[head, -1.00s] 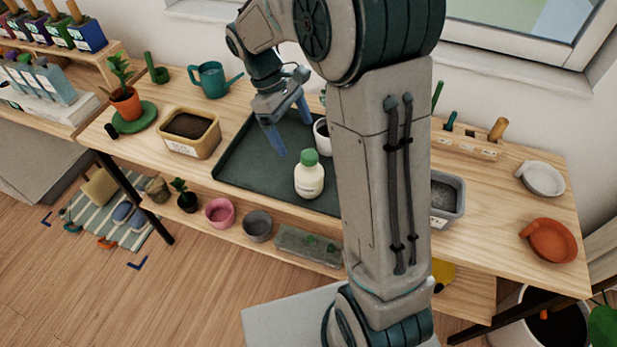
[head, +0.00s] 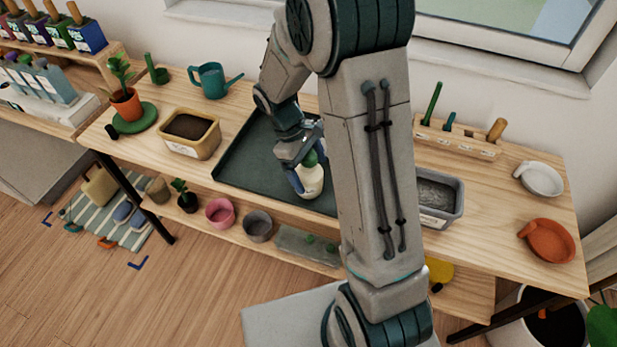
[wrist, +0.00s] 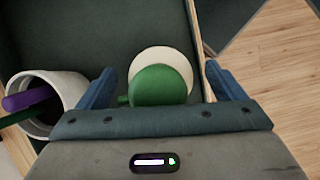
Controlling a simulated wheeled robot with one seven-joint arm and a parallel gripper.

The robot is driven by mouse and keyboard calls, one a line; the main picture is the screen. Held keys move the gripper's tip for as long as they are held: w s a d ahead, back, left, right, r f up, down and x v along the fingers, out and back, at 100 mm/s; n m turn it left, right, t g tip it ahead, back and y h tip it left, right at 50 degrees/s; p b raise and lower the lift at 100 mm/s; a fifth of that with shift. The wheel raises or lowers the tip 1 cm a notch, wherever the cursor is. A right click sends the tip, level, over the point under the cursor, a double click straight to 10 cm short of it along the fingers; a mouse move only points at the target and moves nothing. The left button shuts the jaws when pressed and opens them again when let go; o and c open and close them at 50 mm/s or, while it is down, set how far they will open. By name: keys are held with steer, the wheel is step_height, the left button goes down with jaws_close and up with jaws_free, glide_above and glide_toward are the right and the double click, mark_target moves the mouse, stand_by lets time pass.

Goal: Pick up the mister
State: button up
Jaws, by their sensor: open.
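The mister, a cream bottle with a green top (head: 313,184), stands upright on the dark green tray (head: 240,165) on the bench. My gripper (head: 307,174) is directly over it, with the blue fingers pointing down around its upper part. In the wrist view the mister's green top (wrist: 160,86) lies between the two open blue fingers, with the cream body (wrist: 165,57) below. There is a gap on each side, so the fingers do not appear to touch it. Part of the mister is hidden by the fingers in the head view.
A white pot (wrist: 62,88) holding purple and green-handled items stands close beside the left finger in the wrist view. A tan soil tub (head: 190,134) and teal watering can (head: 210,80) stand to the left. A grey tub (head: 440,196) is at right.

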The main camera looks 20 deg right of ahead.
steer(key=c, duration=1.3)
steer(key=shift+r, duration=0.15)
